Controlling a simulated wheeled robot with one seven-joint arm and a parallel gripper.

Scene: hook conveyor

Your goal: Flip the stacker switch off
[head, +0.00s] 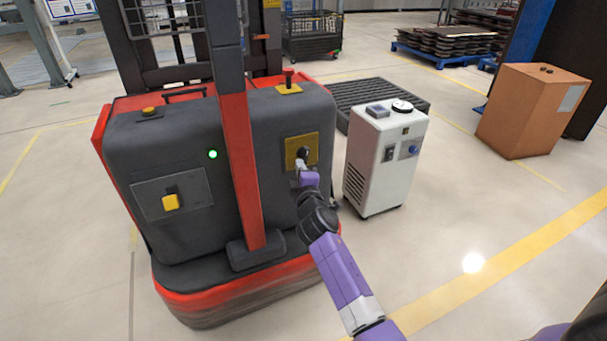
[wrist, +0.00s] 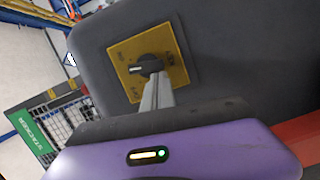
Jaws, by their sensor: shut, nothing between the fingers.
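The stacker (head: 150,240) is a dark grey and red machine with a lit green lamp (head: 212,154) on its front. A black rotary switch on a yellow plate (head: 313,142) sits on the right part of its front. In the wrist view the black knob (wrist: 150,65) has a pale mark pointing left, and the plate's small lettering is hard to read. My gripper (head: 303,166) is shut and empty, with its fingertips (wrist: 155,85) at the knob's lower edge. I cannot tell whether they touch it.
A red-orange post (head: 240,160) rises left of my arm. A white cabinet (head: 385,160) stands close on the right, with a brown box (head: 530,110) farther right. The floor at front right is clear.

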